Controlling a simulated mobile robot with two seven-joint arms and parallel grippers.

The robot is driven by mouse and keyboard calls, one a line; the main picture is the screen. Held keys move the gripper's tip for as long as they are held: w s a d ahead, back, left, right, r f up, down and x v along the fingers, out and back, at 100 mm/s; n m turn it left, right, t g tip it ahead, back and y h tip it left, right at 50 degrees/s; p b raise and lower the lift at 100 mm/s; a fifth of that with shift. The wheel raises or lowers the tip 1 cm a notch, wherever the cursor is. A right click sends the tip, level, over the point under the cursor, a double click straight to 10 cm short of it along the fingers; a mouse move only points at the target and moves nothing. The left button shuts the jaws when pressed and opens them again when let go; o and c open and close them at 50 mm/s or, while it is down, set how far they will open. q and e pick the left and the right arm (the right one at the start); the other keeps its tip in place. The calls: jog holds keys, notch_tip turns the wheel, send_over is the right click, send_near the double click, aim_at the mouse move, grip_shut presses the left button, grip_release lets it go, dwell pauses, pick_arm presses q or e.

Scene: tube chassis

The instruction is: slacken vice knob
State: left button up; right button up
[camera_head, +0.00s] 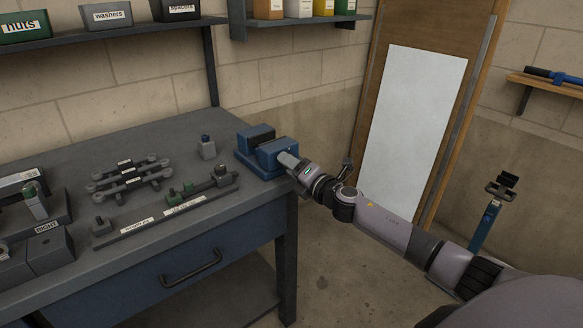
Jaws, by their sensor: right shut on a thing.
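The blue vice (262,143) is mounted at the right end of the workbench top, with a dark gap between its jaws. My right arm comes in from the lower right, and my right gripper (291,161) is at the front right side of the vice. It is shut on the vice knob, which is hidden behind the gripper. My left gripper is not in view.
The workbench (228,218) holds a small block with a blue top (207,147), several grey rods (128,176) and a labelled fixture (165,215). Shelves with bins run along the wall. A blue stand (487,226) is at the right. Open floor lies before the door.

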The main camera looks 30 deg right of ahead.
jog(key=shift+w+d+r+n+p, duration=0.1)
jog(key=shift+d+n+p, duration=0.1)
jog(key=shift+n, duration=3.2)
jog(key=shift+s+d+r+n+p, duration=0.1)
jog(key=shift+d+n, duration=0.05)
jog(key=shift+n, duration=3.25)
jog(key=shift+w+d+r+n+p, duration=0.1)
jog(key=shift+d+n+p, duration=0.1)
jog(key=shift+n, duration=3.2)
